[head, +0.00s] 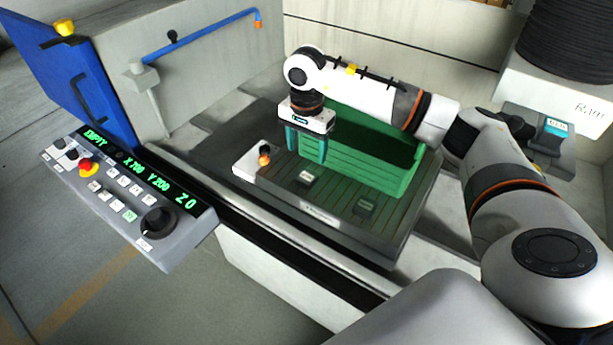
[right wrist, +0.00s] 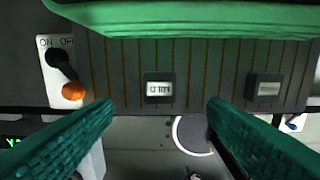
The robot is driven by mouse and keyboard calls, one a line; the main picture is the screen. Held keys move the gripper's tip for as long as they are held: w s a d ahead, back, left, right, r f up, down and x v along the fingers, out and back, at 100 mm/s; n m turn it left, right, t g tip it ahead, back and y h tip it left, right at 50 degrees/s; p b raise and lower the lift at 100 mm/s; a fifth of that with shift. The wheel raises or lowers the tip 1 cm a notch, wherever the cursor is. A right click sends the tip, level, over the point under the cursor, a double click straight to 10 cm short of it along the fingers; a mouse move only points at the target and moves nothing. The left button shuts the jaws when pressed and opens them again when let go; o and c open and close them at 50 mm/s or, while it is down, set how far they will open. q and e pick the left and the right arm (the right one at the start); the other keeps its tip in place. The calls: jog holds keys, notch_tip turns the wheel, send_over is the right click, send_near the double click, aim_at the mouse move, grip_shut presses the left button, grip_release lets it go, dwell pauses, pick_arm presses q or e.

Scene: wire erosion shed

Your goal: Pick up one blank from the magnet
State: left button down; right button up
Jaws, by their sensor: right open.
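The magnet (head: 335,203) is a dark plate with thin brown stripes; it also shows in the right wrist view (right wrist: 212,75). Two dark square blanks with pale labels sit apart on it: the left blank (head: 306,179) (right wrist: 159,88) and the right blank (head: 367,206) (right wrist: 265,88). My right gripper (head: 307,153) is open and empty above the magnet, with its green fingers pointing down. In the right wrist view the left blank lies in line with the gap between the fingers (right wrist: 160,110). My left gripper is not in view.
An ON/OFF switch with an orange knob (head: 264,152) (right wrist: 72,91) is at the magnet's left end. A green bin (head: 375,165) stands behind the blanks. A control panel (head: 120,190) reading EMPTY is at left. A scale-like device (head: 545,140) is at right.

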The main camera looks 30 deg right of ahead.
aim_at(305, 176)
notch_tip(305, 176, down, 3)
jog(key=shift+f+p, duration=0.15)
jog(key=shift+p, duration=0.2)
jog(key=f+p, duration=0.1)
jog(key=f, duration=0.1)
jog(key=f+p, duration=0.1)
jog(key=f, duration=0.1)
jog(key=shift+s+a+f, duration=0.1)
jog(key=shift+a+f, duration=0.1)
jog(key=shift+f, duration=0.55)
jog(key=c, duration=1.1)
jog(key=shift+r, duration=0.1)
jog(key=shift+c, duration=1.1)
jog(key=shift+r, duration=0.1)
